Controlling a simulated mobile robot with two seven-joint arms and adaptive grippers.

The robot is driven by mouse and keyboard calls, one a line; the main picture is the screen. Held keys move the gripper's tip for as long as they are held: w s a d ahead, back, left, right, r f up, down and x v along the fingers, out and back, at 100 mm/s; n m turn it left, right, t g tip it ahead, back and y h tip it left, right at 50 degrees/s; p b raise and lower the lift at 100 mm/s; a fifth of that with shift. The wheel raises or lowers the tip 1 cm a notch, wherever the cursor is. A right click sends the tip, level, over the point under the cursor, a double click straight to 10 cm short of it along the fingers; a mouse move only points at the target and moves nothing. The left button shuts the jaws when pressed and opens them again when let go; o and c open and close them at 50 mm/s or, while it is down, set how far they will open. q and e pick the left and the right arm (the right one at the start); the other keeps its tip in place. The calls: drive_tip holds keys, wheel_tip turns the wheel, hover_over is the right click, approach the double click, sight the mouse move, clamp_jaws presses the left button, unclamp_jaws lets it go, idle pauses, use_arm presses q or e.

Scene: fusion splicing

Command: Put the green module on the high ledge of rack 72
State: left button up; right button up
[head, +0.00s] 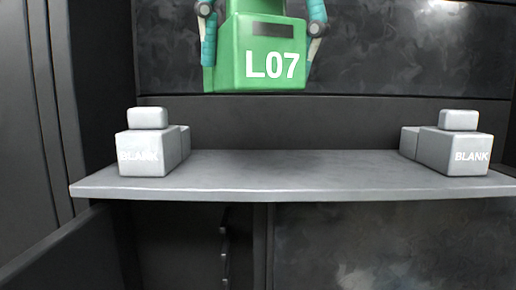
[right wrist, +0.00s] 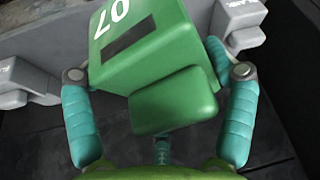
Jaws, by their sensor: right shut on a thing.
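The green module (head: 262,48), marked L07, hangs upright at the top of the head view, above the grey ledge (head: 290,182) and apart from it. My right gripper (head: 262,38) is shut on the module, with a teal finger on each side. In the right wrist view the same module (right wrist: 140,45) sits between the fingers of my right gripper (right wrist: 160,95). The top of the module is cut off in the head view. No rack number is visible. My left gripper is not in view.
A grey BLANK block (head: 145,155) stands at the left end of the ledge and another BLANK block (head: 455,150) at the right end. The ledge between them is clear. A dark back wall (head: 370,120) rises behind it, and dark panels stand at the left.

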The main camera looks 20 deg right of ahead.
drive_tip(key=shift+s+d+f, duration=0.1)
drive_tip(key=shift+d+f, duration=0.15)
drive_tip(key=shift+f, duration=0.1)
drive_tip(key=w+d+f, duration=0.1)
drive_tip(key=w+f, duration=0.1)
drive_tip(key=w, duration=0.1)
drive_tip(key=w+d+f, duration=0.1)
drive_tip(key=w+d, duration=0.1)
drive_tip(key=w, duration=0.1)
drive_tip(key=w+d+f, duration=0.1)
drive_tip(key=w+f, duration=0.1)
drive_tip(key=w, duration=0.1)
drive_tip(key=shift+d+f, duration=0.25)
drive_tip(key=shift+f, duration=0.05)
drive_tip(key=shift+w+d+f, duration=0.1)
drive_tip(key=shift+w+f, duration=0.05)
drive_tip(key=shift+w, duration=0.1)
drive_tip(key=shift+f, duration=0.45)
wheel_tip(320, 180, down, 2)
drive_tip(key=shift+s+f, duration=0.1)
drive_tip(key=shift+f, duration=0.15)
drive_tip(key=shift+d+f, duration=0.1)
drive_tip(key=shift+f, duration=0.2)
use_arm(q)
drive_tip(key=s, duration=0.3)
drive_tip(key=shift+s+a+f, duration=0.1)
use_arm(e)
drive_tip(key=o, duration=1.2)
drive_tip(key=shift+c, duration=0.2)
